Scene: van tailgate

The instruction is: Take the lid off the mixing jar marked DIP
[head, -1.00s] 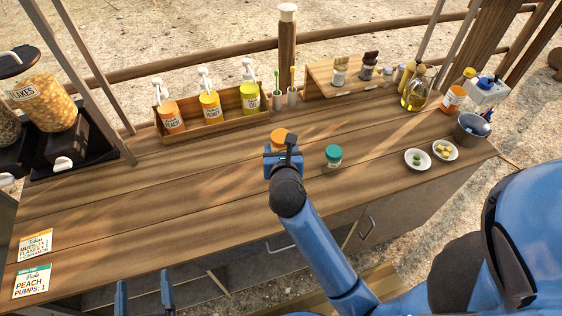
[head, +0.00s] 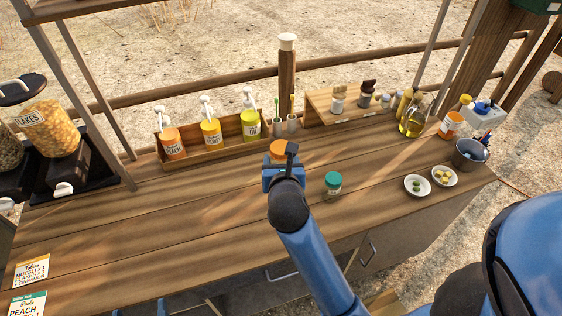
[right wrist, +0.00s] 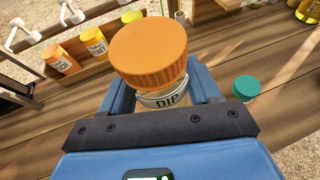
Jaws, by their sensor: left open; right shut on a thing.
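The jar marked DIP (right wrist: 167,100) is between the fingers of my right gripper (right wrist: 165,97) in the right wrist view. Its ribbed orange lid (right wrist: 148,52) sits on top, above the fingers; the jar's lower part is hidden. In the head view the orange lid (head: 281,148) shows just beyond my right gripper (head: 283,176), which covers the jar. I cannot tell whether the jar's base touches the counter. My left gripper (head: 146,308) is open and empty at the bottom edge of the head view, only its fingertips showing, well left of the jar and nearer me.
A teal-lidded jar (head: 333,183) stands on the wooden counter (head: 180,215) right of my right gripper. A rack of pump bottles (head: 211,133) is behind to the left. Two small bowls (head: 417,186) (head: 445,176) and a metal pot (head: 470,153) are right. The counter's left middle is clear.

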